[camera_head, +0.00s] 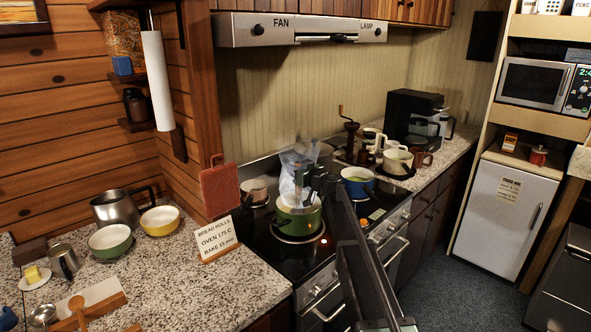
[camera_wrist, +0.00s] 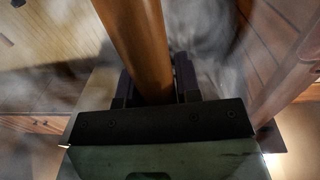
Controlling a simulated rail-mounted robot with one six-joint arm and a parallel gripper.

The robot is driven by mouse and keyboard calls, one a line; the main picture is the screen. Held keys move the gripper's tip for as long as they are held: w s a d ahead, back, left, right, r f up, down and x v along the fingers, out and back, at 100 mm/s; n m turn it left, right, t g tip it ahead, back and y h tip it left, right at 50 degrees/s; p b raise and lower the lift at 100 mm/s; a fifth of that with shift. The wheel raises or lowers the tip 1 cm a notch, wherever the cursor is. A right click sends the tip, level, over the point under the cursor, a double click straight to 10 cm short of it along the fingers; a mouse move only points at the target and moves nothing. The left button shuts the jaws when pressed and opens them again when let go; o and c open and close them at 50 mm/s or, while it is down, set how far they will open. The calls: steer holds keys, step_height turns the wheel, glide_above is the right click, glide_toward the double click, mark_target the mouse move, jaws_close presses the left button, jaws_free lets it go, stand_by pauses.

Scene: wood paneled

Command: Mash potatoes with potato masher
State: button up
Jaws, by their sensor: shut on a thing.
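My gripper (camera_head: 308,180) is over the green pot (camera_head: 299,222) on the stove, with its fingers near the pot's rim. In the wrist view my gripper (camera_wrist: 155,88) is shut on a brown wooden handle (camera_wrist: 135,45), which runs up between the two fingers. The handle looks like the potato masher's; its working end is not clear in either view. Pale steam rises around my gripper and hides part of the pot's opening. I cannot make out the potatoes or whether the masher touches them.
A blue pot (camera_head: 357,184) stands on the stove to the right, and a small pan (camera_head: 254,191) behind left. The hood (camera_head: 300,30) hangs above.

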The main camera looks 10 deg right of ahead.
stand_by(0.5)
step_height(320, 180, up, 4)
steer(key=p, duration=0.4)
steer(key=shift+r+p, duration=0.25)
steer(key=shift+p, duration=0.05)
steer(key=shift+f+b, duration=2.3)
step_height(320, 180, up, 5)
steer(key=p, duration=0.4)
steer(key=shift+f, duration=0.2)
